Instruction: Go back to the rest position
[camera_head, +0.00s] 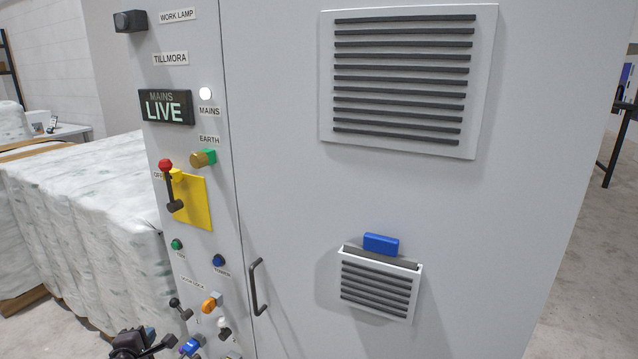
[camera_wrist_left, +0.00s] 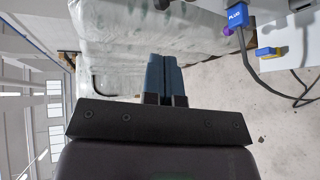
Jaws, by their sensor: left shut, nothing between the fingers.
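My left gripper (camera_head: 148,334) shows at the bottom left edge of the head view, low in front of the grey cabinet (camera_head: 280,200) and near its lower controls. In the left wrist view, its two blue-grey fingers (camera_wrist_left: 164,76) are side by side, shut with nothing between them. Most of the left arm is out of the head view. My right gripper shows in neither view.
The cabinet panel carries a lit LIVE sign (camera_head: 165,107), a red-knobbed lever (camera_head: 169,187) and a door handle (camera_head: 257,287). A blue block (camera_head: 381,244) tops the lower vent. Wrapped stacks (camera_head: 95,210) stand left. A blue PLUG connector (camera_wrist_left: 235,16) hangs nearby.

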